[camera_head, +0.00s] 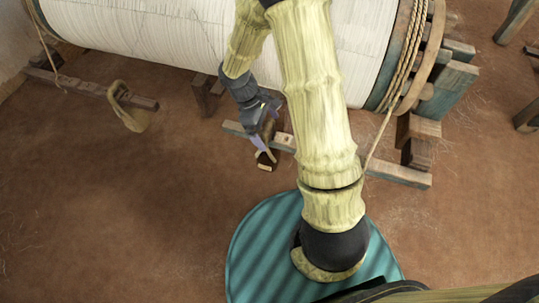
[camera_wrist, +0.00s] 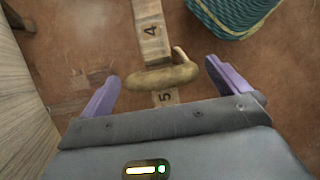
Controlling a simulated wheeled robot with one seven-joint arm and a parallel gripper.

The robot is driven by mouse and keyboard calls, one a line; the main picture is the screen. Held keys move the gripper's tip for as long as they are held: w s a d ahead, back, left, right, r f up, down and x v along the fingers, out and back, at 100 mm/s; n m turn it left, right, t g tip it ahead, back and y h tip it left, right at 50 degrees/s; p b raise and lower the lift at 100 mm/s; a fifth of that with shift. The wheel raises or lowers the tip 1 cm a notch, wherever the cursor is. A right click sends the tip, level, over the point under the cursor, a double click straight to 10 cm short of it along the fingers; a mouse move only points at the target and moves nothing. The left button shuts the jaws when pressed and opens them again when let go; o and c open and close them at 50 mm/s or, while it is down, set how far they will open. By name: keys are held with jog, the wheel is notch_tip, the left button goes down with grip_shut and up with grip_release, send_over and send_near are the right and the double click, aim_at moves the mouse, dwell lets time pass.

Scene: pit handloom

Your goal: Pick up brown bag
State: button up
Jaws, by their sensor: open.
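A brown bag (camera_head: 266,158) hangs at the wooden beam below the loom's roll, just under my gripper (camera_head: 266,126) in the head view. My arm and gripper hide part of it. In the wrist view, a tan-brown rounded shape that looks like the bag's top (camera_wrist: 162,76) lies across the beam, between the fingertips of my gripper (camera_wrist: 161,74). The purple fingers are open, one on each side, with a visible gap to it. I cannot tell how deep the bag is between them.
The white-threaded roll (camera_head: 170,30) stands behind my gripper. The brown floor at the left is mostly clear.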

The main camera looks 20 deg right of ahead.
jog(key=x, duration=0.3)
jog(key=shift+f+b, duration=0.35)
jog(key=shift+b, duration=0.05)
jog(key=shift+r, duration=0.1)
jog(key=c, duration=1.7)
jog(key=shift+c, duration=0.2)
jog(key=shift+r+p, duration=0.15)
jog(key=shift+p, duration=0.15)
